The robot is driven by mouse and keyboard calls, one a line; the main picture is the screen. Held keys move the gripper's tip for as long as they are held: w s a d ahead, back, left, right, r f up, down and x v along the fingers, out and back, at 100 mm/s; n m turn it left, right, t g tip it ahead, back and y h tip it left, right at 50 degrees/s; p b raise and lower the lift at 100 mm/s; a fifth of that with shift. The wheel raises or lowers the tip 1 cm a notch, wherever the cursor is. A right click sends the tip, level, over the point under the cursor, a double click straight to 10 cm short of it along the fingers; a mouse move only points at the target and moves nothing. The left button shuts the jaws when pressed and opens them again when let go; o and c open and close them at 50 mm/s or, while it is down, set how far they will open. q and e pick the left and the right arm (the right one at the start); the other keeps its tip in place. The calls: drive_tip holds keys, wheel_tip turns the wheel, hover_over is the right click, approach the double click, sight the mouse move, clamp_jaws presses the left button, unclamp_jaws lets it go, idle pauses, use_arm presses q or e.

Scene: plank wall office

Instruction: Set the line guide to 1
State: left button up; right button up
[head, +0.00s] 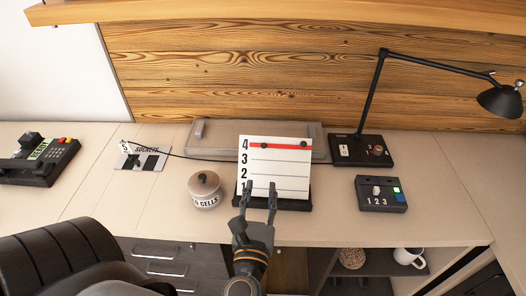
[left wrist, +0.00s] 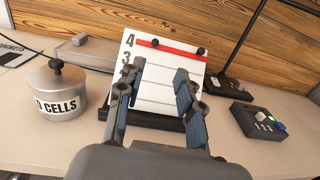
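The line guide is a white board (head: 275,174) with lines numbered 4 at the top down to 1, leaning upright on a dark stand (head: 295,203). Its red bar (head: 278,146) with two black knobs lies at line 4; the bar also shows in the left wrist view (left wrist: 168,49). My left gripper (head: 261,187) is open and empty in front of the board's lower part, its fingers pointing at the board and below the red bar. Its fingers partly hide the number 1 in the head view and the lower numbers in the left wrist view. My right gripper is not in view.
A lidded "CELLS" pot (head: 204,191) stands left of the board. A switch box (head: 381,194) numbered 1 2 3 and a black desk lamp (head: 362,148) stand to the right. A socket plate (head: 143,156) and a telephone (head: 38,160) are at left. A grey case (head: 215,142) lies behind.

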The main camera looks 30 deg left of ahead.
sight(264, 147)
use_arm(q)
drive_tip(key=shift+n, duration=0.3)
drive_tip(key=p+x, duration=0.1)
drive_tip(key=x, duration=0.3)
drive_tip(key=p+x, duration=0.1)
drive_tip(key=x, duration=0.3)
drive_tip(key=p+x, duration=0.1)
drive_tip(key=x, duration=0.3)
drive_tip(key=shift+a+f+p, duration=0.25)
drive_tip(key=shift+a+p, duration=0.1)
drive_tip(key=shift+p, duration=0.05)
drive_tip(key=shift+x, duration=0.75)
drive_tip(key=shift+f, duration=0.1)
drive_tip(key=shift+c, duration=0.4)
clamp_jaws()
